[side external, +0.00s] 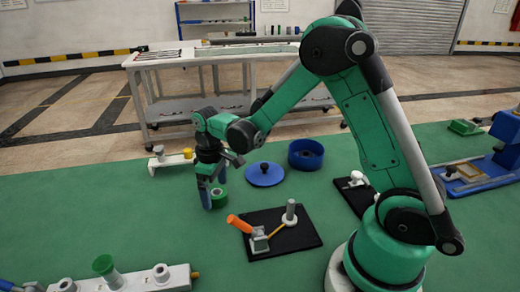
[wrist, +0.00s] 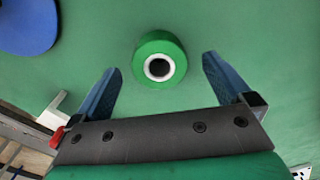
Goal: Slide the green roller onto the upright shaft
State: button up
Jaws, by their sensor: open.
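The green roller (side external: 218,198) stands on the green floor mat with its bore facing up. In the wrist view the roller (wrist: 160,60) shows a pale ring around a dark hole. My gripper (side external: 212,196) is open and pointing down at the roller. In the wrist view my gripper (wrist: 158,75) has one blue finger on each side of the roller, with a gap on both sides. I cannot tell whether the fingertips are down to the mat. The upright shaft (side external: 290,212) is a grey post on a black plate (side external: 306,238), right of and nearer than the roller.
An orange-handled clamp (side external: 240,224) stands on the same black plate, left of the shaft. A blue disc lid (side external: 265,174) and a blue round container (side external: 306,154) lie behind. The mat between roller and plate is clear.

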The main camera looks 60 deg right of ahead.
jog(key=shift+f, duration=0.75)
jog(key=c, duration=1.4)
notch_tip(320, 180, up, 20)
jog(key=f, duration=0.1)
jog(key=shift+m, duration=0.5)
jog(key=shift+s+d+f, duration=0.45)
jog(key=shift+s+f, duration=0.45)
jog(key=shift+s, duration=1.95)
jog(key=shift+s+d+f, duration=0.5)
jog(key=shift+s+f, duration=0.4)
jog(key=shift+s, duration=1.9)
jog(key=shift+s+d+f, duration=0.45)
jog(key=shift+s+f, duration=0.45)
jog(key=shift+s, duration=1.95)
